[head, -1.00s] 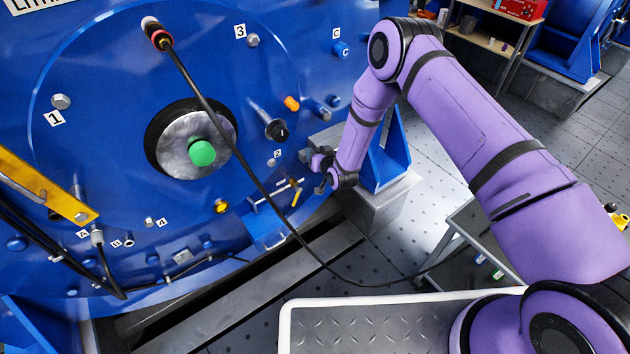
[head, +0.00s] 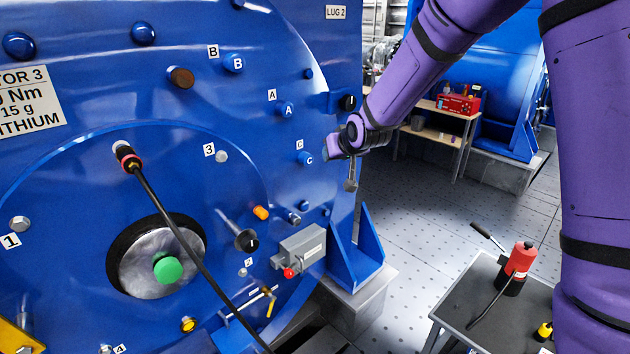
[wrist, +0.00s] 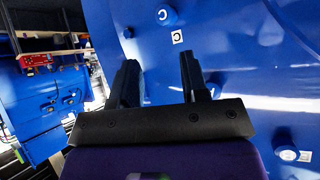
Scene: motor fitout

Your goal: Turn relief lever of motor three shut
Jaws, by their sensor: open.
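Motor three is the large blue housing (head: 90,90), with its label plate at the upper left in the head view. A small yellow-handled lever (head: 269,306) sits on a thin pipe low on its face, its handle roughly crosswise to the pipe; no label names it as the relief lever. My gripper (head: 340,147) is at the housing's right edge, above and right of that lever, near the knob marked C (head: 305,159). In the wrist view my gripper (wrist: 160,72) has its two dark fingers apart with nothing between them. The yellow lever is not in the wrist view.
A grey box with a red knob (head: 300,252) juts out above right of the yellow lever. A black cable (head: 190,245) crosses the face. A blue bracket (head: 355,250) stands right. A cart (head: 460,310) holds a red bottle-shaped tool (head: 518,265). Floor between is clear.

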